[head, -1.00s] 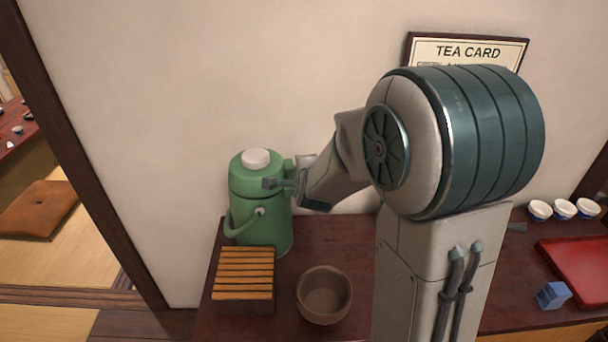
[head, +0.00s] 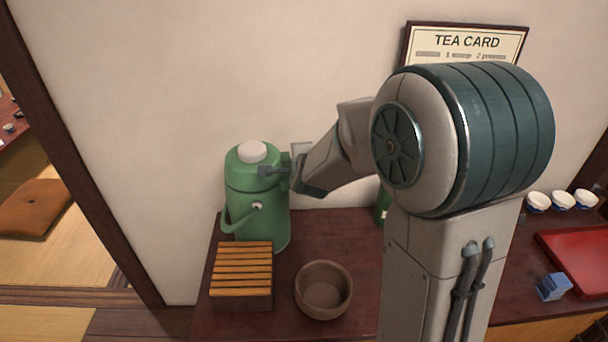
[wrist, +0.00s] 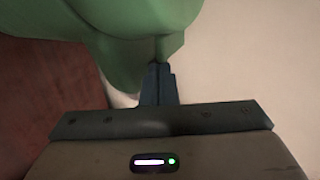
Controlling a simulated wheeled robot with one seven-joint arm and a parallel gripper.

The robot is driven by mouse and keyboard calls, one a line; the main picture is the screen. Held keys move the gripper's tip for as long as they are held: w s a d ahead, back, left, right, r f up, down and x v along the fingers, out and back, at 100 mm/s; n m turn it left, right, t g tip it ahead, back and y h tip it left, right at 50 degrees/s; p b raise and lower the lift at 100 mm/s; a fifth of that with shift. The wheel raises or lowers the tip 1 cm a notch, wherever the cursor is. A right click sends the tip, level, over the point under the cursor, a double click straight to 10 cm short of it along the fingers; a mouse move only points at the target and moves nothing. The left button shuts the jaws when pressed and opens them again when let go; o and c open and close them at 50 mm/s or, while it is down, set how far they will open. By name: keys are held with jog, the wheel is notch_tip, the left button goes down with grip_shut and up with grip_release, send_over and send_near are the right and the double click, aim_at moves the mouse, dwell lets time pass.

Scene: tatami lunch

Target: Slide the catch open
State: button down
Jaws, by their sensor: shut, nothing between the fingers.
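The green air pot (head: 258,205), with a white round button on top, stands at the back left of the dark counter. In the wrist view, my shut fingers (wrist: 158,82) reach up to a green protruding edge of the pot (wrist: 150,22). They look close to it or touching; I cannot tell which. I cannot make out the catch clearly; my fingers may hide it.
A slatted wooden box (head: 242,276) and a brown bowl (head: 323,290) stand in front of the pot. White-blue cups (head: 562,200), a red tray (head: 580,258) and a blue block (head: 553,287) are at right. A green object (head: 382,206) is partly hidden behind my arm. The wall is close behind.

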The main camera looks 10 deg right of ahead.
jog(key=f+v, duration=0.1)
jog(key=v, duration=1.1)
jog(key=shift+s+p, duration=0.35)
jog(key=shift+s, duration=0.3)
jog(key=shift+a, duration=0.1)
jog(key=s+d+f+n+g, duration=0.1)
jog(key=s+n+g, duration=0.3)
jog(key=s+n, duration=0.5)
jog(key=s+d+f+n+g, duration=0.2)
jog(key=s+d+n+g, duration=0.2)
jog(key=s+n, duration=0.5)
jog(key=shift+s+f+g, duration=0.2)
jog(key=shift+s+g, duration=0.4)
jog(key=shift+s, duration=0.15)
